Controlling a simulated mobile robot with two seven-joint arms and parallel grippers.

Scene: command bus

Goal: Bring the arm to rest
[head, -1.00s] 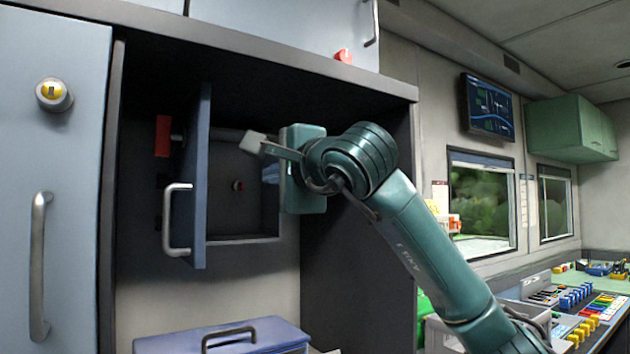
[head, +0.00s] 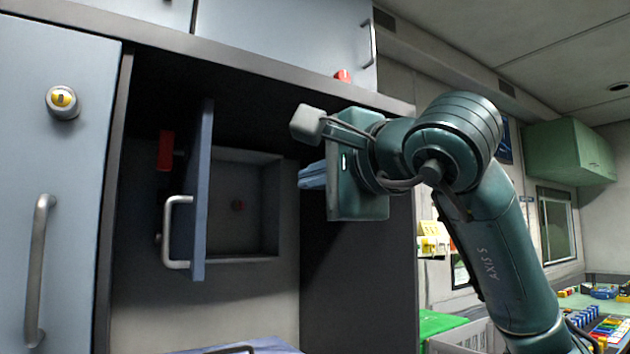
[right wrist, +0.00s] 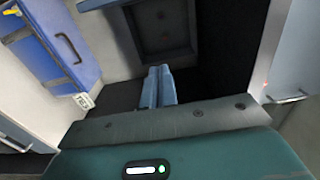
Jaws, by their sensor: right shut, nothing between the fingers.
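My right arm comes in from the right in the head view. Its gripper (head: 312,177) is shut and empty, with the fingers pointing left. It hangs in front of the dark recess, to the right of a small open compartment (head: 240,258). The compartment's blue door (head: 202,140) stands swung open with its handle toward the left. In the right wrist view the two blue fingers (right wrist: 157,88) lie together with nothing between them. My left gripper is not in view.
A blue case (right wrist: 40,45) with a dark handle lies below the compartment. A tall cabinet door (head: 85,200) stands at the left. A red lever (head: 166,150) sits beside the open door. A control desk (head: 605,330) and a green cabinet (head: 570,150) are at the right.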

